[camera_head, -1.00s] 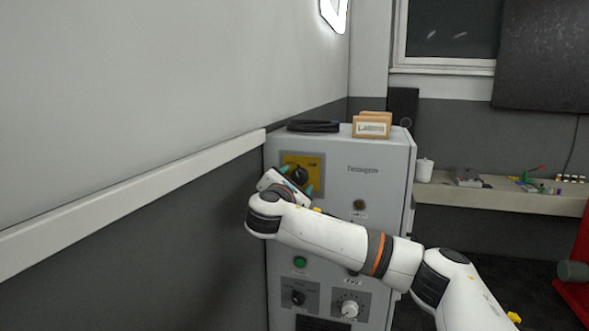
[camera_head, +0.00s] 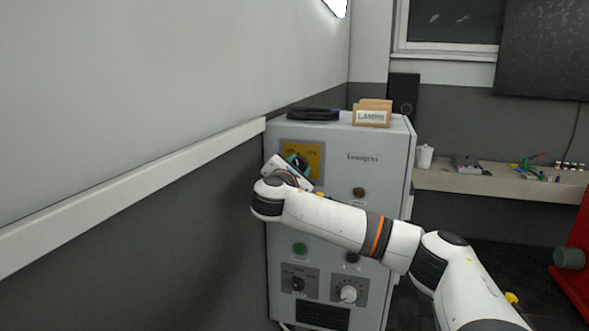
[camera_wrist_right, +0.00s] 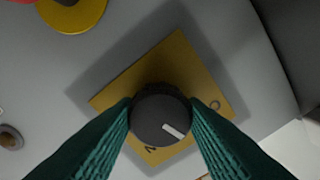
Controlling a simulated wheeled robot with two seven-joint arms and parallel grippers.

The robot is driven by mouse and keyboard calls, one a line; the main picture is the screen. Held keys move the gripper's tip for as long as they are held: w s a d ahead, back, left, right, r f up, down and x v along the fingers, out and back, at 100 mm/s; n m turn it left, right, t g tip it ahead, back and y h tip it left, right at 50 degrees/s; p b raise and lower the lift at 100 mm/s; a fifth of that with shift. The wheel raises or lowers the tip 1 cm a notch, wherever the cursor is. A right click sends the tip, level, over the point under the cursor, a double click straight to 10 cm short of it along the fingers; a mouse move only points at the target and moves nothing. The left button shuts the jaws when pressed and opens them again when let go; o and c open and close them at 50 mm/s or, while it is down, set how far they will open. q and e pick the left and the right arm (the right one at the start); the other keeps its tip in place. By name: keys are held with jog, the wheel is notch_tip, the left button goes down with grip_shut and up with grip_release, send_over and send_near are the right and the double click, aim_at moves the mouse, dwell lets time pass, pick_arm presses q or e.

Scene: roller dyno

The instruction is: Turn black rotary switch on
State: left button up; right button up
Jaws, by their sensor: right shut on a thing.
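The black rotary switch (camera_wrist_right: 160,117) sits on a yellow plate (camera_wrist_right: 196,82) in the right wrist view, with a pale mark on its knob. In the head view the yellow plate (camera_head: 314,152) is at the upper left of the grey cabinet's front, and the switch is mostly hidden behind my gripper. My right gripper (camera_head: 299,161) is at the switch. Its green ribbed fingers lie on both sides of the knob in the wrist view (camera_wrist_right: 160,122), shut on it. My left gripper is not in view.
The grey cabinet (camera_head: 383,160) carries a green button (camera_head: 299,248), a lower black knob (camera_head: 298,283) and a white dial (camera_head: 348,293). A cardboard box (camera_head: 372,113) and a black coil (camera_head: 313,114) lie on top. The wall is close at the left.

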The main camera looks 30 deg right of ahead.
jog(key=m+b, duration=0.7)
jog(key=b, duration=0.1)
jog(key=shift+f+b, duration=0.15)
jog(key=shift+b, duration=0.2)
jog(key=m+b, duration=0.2)
jog(key=m, duration=0.1)
jog(key=shift+b, duration=0.35)
jog(key=shift+r+m+b, duration=0.25)
jog(key=shift+m+b, duration=0.45)
jog(key=shift+m, duration=0.4)
jog(key=shift+r, duration=0.1)
jog(key=o, duration=1)
jog(key=shift+w+a, duration=0.1)
jog(key=shift+a, duration=0.1)
